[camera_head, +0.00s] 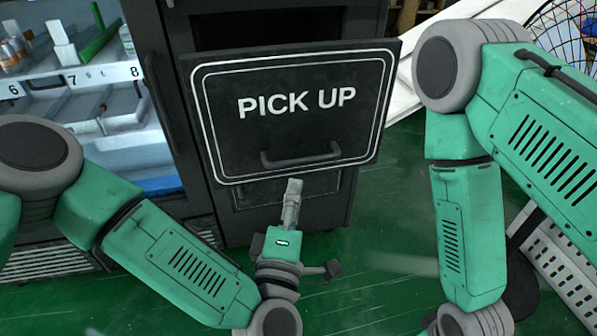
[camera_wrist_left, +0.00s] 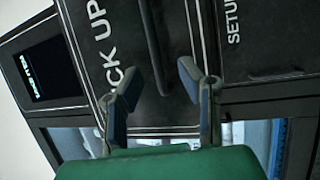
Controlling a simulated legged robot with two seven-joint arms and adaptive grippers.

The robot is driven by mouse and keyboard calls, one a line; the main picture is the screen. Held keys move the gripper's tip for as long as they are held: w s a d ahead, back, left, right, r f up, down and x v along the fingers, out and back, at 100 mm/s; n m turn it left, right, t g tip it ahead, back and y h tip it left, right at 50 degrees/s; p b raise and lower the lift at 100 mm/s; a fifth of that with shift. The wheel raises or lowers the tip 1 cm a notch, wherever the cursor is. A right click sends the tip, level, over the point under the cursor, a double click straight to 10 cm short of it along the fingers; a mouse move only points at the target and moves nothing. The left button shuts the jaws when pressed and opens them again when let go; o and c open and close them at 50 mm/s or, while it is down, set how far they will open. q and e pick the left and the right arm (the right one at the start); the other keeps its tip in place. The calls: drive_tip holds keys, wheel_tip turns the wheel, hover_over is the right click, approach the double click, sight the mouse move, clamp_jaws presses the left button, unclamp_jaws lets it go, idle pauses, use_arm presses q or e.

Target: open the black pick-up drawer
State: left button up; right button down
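The black pick-up drawer (camera_head: 240,135) has a white outline and the words PICK UP. In the head view its front looks forward of the cabinet, with a dark recess above it; I cannot tell how far out it stands. Its dark bar handle (camera_head: 301,157) runs across the lower part and also shows in the left wrist view (camera_wrist_left: 152,45). My left gripper (camera_head: 293,184) is just below the handle in the head view. In the wrist view its two fingers (camera_wrist_left: 157,85) are apart, with the handle beyond the gap, not gripped. My right gripper is out of view.
A lower panel marked SETUP (camera_wrist_left: 260,50) has its own handle. A lit display case (camera_head: 130,180) with numbered shelves stands at left. A dark screen (camera_wrist_left: 45,78) shows in the wrist view. Green floor (camera_head: 370,265) is clear before the cabinet; a wire fan guard (camera_head: 565,25) is far right.

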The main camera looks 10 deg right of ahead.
use_arm(q)
drive_tip(key=shift+v, duration=1.6)
drive_tip(key=s+a+f+m+g+y+p, duration=0.1)
drive_tip(key=s+a+f+m+g+p, duration=0.1)
drive_tip(key=s+a+f+m+g, duration=0.45)
drive_tip(key=s+a+f+m+g+p, duration=0.25)
drive_tip(key=a+f+m+g, duration=0.35)
drive_tip(key=f, duration=0.4)
drive_tip(key=s+a+g+y, duration=0.1)
drive_tip(key=s+a+y, duration=0.1)
drive_tip(key=s+a, duration=0.2)
drive_tip(key=s+a+f+g+y+p, duration=0.1)
drive_tip(key=s+a+g+y, duration=0.1)
drive_tip(key=a, duration=0.8)
drive_tip(key=s+a+m+g+y, duration=0.1)
drive_tip(key=s+a+g+y, duration=0.1)
drive_tip(key=s+a, duration=0.3)
drive_tip(key=a, duration=0.3)
drive_tip(key=shift+s+f, duration=0.2)
drive_tip(key=shift+s, duration=0.15)
drive_tip(key=shift+w, duration=0.1)
